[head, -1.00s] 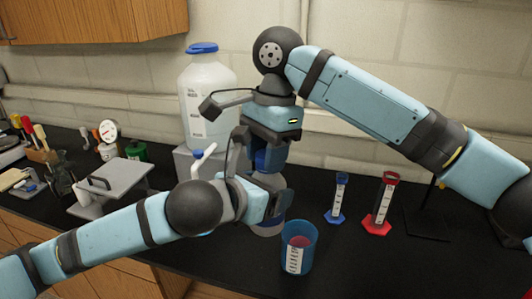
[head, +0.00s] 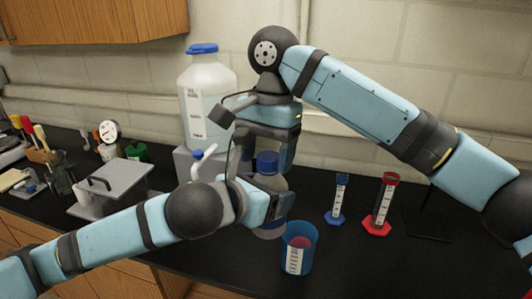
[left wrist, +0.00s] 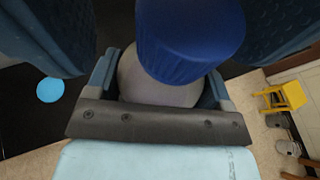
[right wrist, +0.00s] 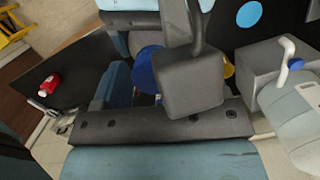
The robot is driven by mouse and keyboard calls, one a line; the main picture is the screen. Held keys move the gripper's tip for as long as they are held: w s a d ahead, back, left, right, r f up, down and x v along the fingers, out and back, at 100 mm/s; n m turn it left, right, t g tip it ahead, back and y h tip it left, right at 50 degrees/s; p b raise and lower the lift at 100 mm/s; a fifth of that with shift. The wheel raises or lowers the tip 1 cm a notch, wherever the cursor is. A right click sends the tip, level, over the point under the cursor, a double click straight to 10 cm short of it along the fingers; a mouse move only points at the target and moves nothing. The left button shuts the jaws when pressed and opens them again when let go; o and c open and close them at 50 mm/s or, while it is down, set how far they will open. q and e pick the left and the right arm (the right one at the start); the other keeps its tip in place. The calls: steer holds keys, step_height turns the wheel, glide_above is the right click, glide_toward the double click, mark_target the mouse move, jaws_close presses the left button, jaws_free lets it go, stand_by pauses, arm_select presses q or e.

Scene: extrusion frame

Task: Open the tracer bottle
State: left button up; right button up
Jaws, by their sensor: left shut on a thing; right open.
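The tracer bottle (head: 271,232) is a pale, clear bottle with a blue cap (head: 267,162), upright at the middle of the counter. My left gripper (head: 264,197) is shut on the bottle's body below the cap. The left wrist view shows the cap (left wrist: 190,42) over the bottle's pale shoulder (left wrist: 150,88). My right gripper (head: 268,150) points down from above, open, with its fingers on either side of the cap. In the right wrist view the cap (right wrist: 146,68) is partly hidden by a grey block. Whether the cap is loosened cannot be told.
A blue beaker with pink contents (head: 297,252) stands close in front of the bottle. Blue-based (head: 339,198) and red-based (head: 381,205) cylinders stand to the right. A large blue-capped jug (head: 206,105) stands behind left on a grey block. A grey lidded device (head: 112,187) is at left.

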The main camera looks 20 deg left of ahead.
step_height(320, 180, up, 4)
steer(key=shift+f, duration=0.1)
steer(key=shift+o, duration=0.4)
steer(key=shift+r, duration=0.3)
steer(key=w+d+r+m+g, duration=0.1)
steer(key=w+d+r+g, duration=0.15)
steer(key=r, duration=0.45)
steer(key=shift+t+y, duration=0.4)
steer(key=shift+t, duration=0.05)
steer(key=x, duration=1.1)
steer(key=shift+w+a+f, duration=0.15)
steer(key=shift+w+a, duration=0.15)
steer(key=shift+a, duration=0.15)
steer(key=c, duration=1.1)
steer(key=n+h, duration=0.1)
steer(key=n, duration=0.1)
steer(key=shift+a+n, duration=0.1)
steer(key=shift+n, duration=0.3)
steer(key=shift+c, duration=0.2)
